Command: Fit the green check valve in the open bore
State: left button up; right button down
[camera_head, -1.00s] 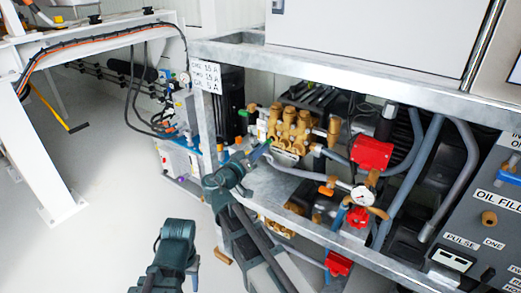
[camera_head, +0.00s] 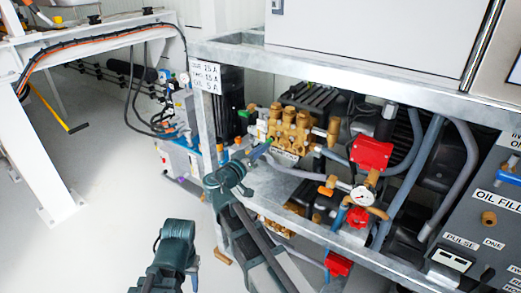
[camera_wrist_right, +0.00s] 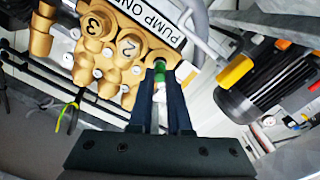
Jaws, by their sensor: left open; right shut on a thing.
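The green check valve (camera_wrist_right: 159,73) is between the fingertips of my right gripper (camera_wrist_right: 160,88) in the right wrist view. The fingers are shut on it, and its end is at the brass pump (camera_wrist_right: 118,50), by the end of the row past the bores marked 2 and 3. I cannot tell whether it is inside the open bore; the fingers and valve hide the opening. In the head view my right gripper (camera_head: 258,153) reaches up to the left end of the brass pump (camera_head: 290,125). My left gripper (camera_head: 190,268) is low and left, away from the pump, with its fingers mostly hidden.
A galvanised frame post (camera_head: 207,130) and top rail stand close left of and above the pump. A red box (camera_head: 371,152), a gauge (camera_head: 362,196) and hoses are to the right. In the wrist view a dark motor (camera_wrist_right: 270,85) stands at right. The floor at left is clear.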

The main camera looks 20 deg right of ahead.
jog(key=shift+x, duration=1.65)
dwell(0.8)
jog(key=c, duration=0.8)
grip_release()
jog(key=shift+s, duration=0.1)
